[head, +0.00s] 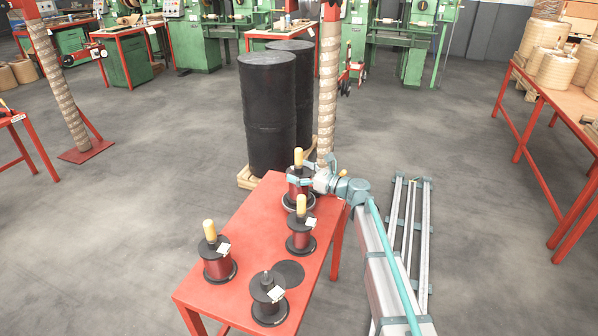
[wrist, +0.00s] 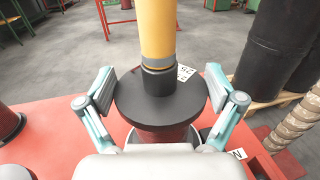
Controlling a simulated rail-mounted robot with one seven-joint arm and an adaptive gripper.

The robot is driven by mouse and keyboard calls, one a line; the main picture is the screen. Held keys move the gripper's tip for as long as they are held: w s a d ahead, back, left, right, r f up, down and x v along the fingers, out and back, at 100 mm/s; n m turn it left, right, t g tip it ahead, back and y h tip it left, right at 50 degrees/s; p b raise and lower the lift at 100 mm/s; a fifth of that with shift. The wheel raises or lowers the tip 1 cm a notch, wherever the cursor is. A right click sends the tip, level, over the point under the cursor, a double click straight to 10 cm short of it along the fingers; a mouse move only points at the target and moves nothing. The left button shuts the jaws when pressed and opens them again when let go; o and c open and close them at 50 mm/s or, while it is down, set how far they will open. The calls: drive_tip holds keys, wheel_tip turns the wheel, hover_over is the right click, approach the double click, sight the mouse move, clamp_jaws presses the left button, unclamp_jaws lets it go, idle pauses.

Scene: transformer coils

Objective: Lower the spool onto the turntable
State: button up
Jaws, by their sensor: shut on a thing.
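The spool (head: 297,187), with black flanges, a dark red winding and a yellow handle, stands upright at the far end of the red table. The wrist view shows its top flange (wrist: 160,98) and yellow handle (wrist: 158,30) from close up. My gripper (head: 308,183) is shut on the spool, with one finger on each side of it (wrist: 160,92). A grey round rim, which looks like the turntable (head: 297,206), shows under the spool. Most of it is hidden, and I cannot tell whether the spool touches it.
Other spools stand on the red table (head: 250,235): one in the middle (head: 301,232), one at left (head: 219,258) and one without a yellow handle in front (head: 268,300). A flat black disc (head: 289,272) lies nearby. Black drums (head: 267,110) and a wrapped post (head: 328,90) stand behind.

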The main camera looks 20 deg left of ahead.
drive_tip(key=shift+f, duration=0.3)
idle(0.4)
drive_tip(key=o, duration=1.5)
drive_tip(key=shift+f, duration=0.1)
drive_tip(key=v, duration=1.2)
